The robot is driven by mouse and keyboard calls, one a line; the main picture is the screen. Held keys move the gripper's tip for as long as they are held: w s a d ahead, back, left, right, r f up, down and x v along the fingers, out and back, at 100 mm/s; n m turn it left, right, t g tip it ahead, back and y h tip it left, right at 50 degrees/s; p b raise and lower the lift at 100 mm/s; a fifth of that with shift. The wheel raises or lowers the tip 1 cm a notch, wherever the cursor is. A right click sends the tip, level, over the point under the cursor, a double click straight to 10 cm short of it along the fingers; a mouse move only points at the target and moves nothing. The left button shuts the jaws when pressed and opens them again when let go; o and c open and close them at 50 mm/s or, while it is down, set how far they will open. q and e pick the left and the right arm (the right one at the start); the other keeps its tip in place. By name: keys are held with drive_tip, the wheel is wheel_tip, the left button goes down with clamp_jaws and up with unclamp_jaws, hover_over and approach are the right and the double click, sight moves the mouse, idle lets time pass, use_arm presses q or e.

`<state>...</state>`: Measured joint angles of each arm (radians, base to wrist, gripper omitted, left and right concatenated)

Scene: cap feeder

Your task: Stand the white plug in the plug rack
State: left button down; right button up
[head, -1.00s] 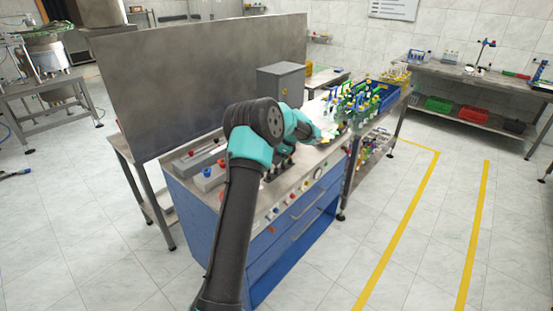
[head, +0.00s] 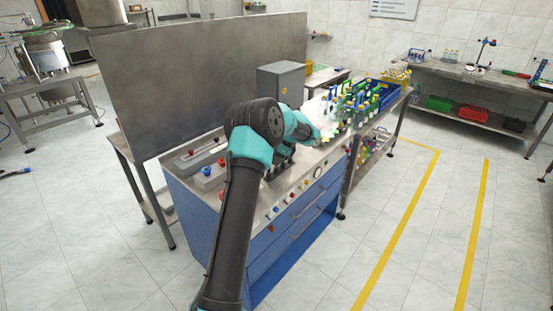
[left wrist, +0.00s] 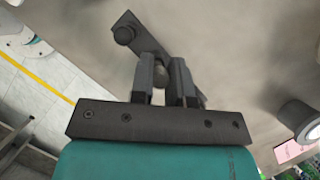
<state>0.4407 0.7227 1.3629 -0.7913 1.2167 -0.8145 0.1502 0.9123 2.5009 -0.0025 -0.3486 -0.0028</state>
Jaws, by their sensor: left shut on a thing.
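My left gripper (left wrist: 163,66) is shut on a small, shaded, greyish rounded thing (left wrist: 162,76), which I take to be the white plug. Most of it is hidden between the fingers. A dark narrow bar (left wrist: 190,92), likely the plug rack, lies behind the fingers in the left wrist view, with a black round knob (left wrist: 124,35) at its upper left end. I cannot tell whether the held thing touches the bar. In the head view my left arm reaches over the blue-fronted bench and hides much of this spot. My right gripper is not in view.
The bench (head: 215,225) has a grey box (head: 283,82) at its back and red and blue parts (head: 207,171) on its left. A blue crate (head: 392,95) and crowded coloured items stand to the right. A tall grey panel (head: 205,85) stands behind.

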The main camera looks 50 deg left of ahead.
use_arm(q)
drive_tip(key=shift+f, duration=0.7)
drive_tip(key=c, duration=1)
unclamp_jaws()
drive_tip(key=shift+r, duration=0.1)
drive_tip(key=v, duration=1.7)
drive_tip(key=shift+r, duration=0.15)
